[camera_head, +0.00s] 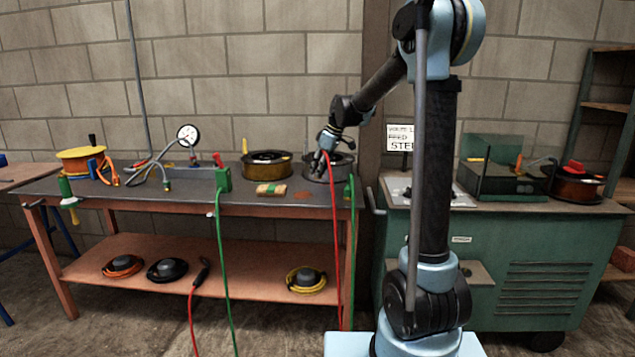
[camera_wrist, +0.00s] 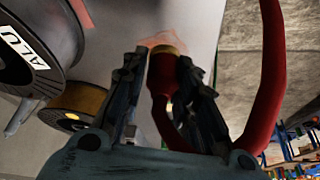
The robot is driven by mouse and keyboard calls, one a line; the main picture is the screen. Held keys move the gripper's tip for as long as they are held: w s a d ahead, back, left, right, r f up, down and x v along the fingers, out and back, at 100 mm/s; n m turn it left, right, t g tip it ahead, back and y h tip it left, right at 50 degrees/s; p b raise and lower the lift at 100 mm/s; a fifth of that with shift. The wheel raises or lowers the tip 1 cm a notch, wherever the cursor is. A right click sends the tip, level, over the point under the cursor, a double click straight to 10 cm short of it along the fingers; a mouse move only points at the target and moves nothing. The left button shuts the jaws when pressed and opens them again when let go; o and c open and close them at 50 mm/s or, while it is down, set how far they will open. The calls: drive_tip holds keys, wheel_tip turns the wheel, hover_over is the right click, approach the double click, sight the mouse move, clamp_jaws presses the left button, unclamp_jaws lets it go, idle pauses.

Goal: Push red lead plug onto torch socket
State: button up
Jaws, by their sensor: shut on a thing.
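My gripper (camera_head: 325,150) is above the right end of the workbench, beside the grey wire reel. In the wrist view, the two dark fingers of my gripper (camera_wrist: 165,75) are shut on the red lead plug (camera_wrist: 160,82), which has a brass-coloured tip. The red lead (camera_wrist: 272,75) loops away on the right; in the head view the red lead (camera_head: 335,240) hangs down past the bench edge. A black handle (camera_head: 203,272) on a red cable shows at the lower shelf; I cannot tell whether it is the torch. No torch socket can be made out.
A green cable (camera_head: 352,240) hangs near the red lead. A green cabinet (camera_head: 540,240) stands at right.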

drive_tip(key=shift+r, duration=1.1)
